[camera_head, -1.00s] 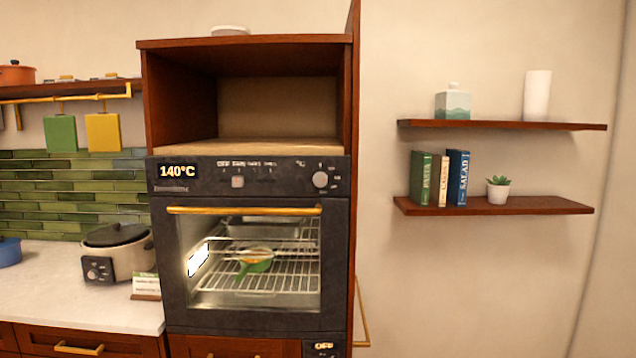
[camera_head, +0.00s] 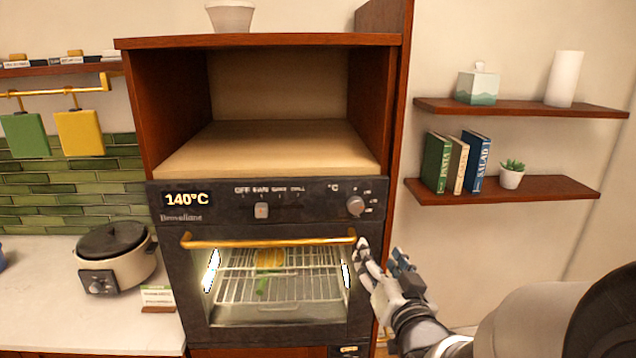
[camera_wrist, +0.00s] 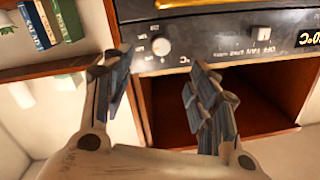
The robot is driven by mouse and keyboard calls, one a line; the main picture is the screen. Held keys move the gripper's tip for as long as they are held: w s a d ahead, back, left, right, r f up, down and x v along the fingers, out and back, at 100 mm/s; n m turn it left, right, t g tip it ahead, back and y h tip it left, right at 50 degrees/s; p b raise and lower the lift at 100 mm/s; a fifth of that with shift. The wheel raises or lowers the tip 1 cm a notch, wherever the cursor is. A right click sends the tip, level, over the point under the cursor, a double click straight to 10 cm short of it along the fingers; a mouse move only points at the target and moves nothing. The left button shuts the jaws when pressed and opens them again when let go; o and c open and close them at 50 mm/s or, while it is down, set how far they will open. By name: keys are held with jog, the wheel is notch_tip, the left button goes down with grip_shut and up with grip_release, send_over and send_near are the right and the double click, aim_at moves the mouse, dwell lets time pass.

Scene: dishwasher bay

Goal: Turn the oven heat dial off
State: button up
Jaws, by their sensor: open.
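The oven (camera_head: 275,275) shows 140°C on its lit display (camera_head: 187,199). The round silver heat dial (camera_head: 355,205), marked °C, is at the right of the dark control panel; it also shows in the wrist view (camera_wrist: 160,46), just beyond and between my fingertips. A squarish selector knob (camera_head: 261,210) sits under the OFF label to its left. My gripper (camera_head: 381,258) is right of the oven door, below the dial in the head view. In the wrist view my gripper (camera_wrist: 160,66) is open, with nothing between its fingers. It appears apart from the dial.
A gold door handle (camera_head: 268,243) crosses the oven front below the panel. An open wooden niche (camera_head: 270,145) is above. Shelves with books (camera_head: 458,163) and a plant (camera_head: 511,175) are at right. A slow cooker (camera_head: 115,255) stands on the left counter.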

aim_at(357, 208)
jog(key=shift+t, duration=0.3)
jog(key=w, duration=0.6)
jog(key=w+p, duration=0.1)
jog(key=w, duration=0.4)
jog(key=w+a+r+p, duration=0.1)
jog(key=w, duration=0.5)
jog(key=shift+w+r, duration=0.1)
jog(key=shift+w, duration=0.25)
jog(key=c, duration=1.1)
